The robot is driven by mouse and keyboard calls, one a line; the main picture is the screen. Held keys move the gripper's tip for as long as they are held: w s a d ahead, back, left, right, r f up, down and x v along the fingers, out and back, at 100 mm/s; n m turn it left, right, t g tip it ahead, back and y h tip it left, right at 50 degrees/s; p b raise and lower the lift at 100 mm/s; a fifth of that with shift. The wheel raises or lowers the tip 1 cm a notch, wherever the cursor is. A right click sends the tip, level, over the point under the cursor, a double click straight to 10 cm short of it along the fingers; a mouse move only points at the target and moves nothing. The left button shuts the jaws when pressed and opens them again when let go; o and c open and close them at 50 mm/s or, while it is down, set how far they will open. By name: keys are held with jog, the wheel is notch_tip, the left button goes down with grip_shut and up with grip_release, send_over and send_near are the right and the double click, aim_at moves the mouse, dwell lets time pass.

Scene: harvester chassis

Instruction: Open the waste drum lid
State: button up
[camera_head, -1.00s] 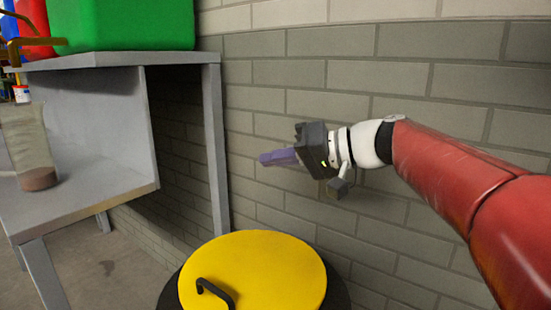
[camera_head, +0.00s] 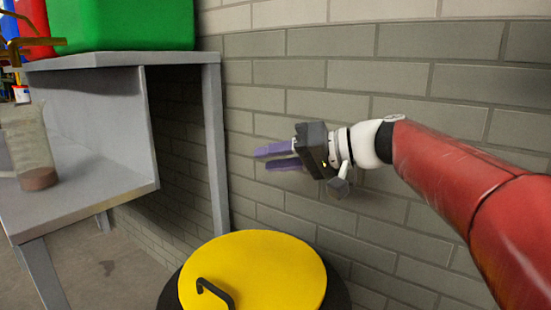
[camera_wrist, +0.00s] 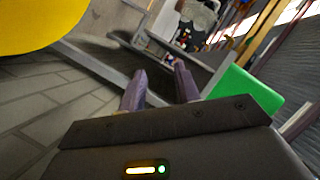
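The waste drum's yellow lid (camera_head: 270,268) lies flat on the black drum (camera_head: 338,292) at the bottom of the head view. A black bar handle (camera_head: 216,291) stands up from the lid near its front left. My gripper (camera_head: 262,158) is above and behind the lid, pointing left, with its two purple fingers apart and nothing between them. In the wrist view the fingers (camera_wrist: 160,85) are also apart and empty. The yellow lid shows in the top left corner of the wrist view (camera_wrist: 35,22). Most of the drum body is out of view.
A grey metal bench (camera_head: 180,59) stands left of the drum, with a green bin (camera_head: 125,22) on top and a glass beaker (camera_head: 28,150) on its lower shelf. A grey brick wall (camera_head: 400,80) runs close behind the arm. The space above the lid is clear.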

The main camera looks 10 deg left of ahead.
jog(key=v, duration=0.7)
jog(key=shift+d, duration=0.4)
jog(key=shift+r, duration=0.1)
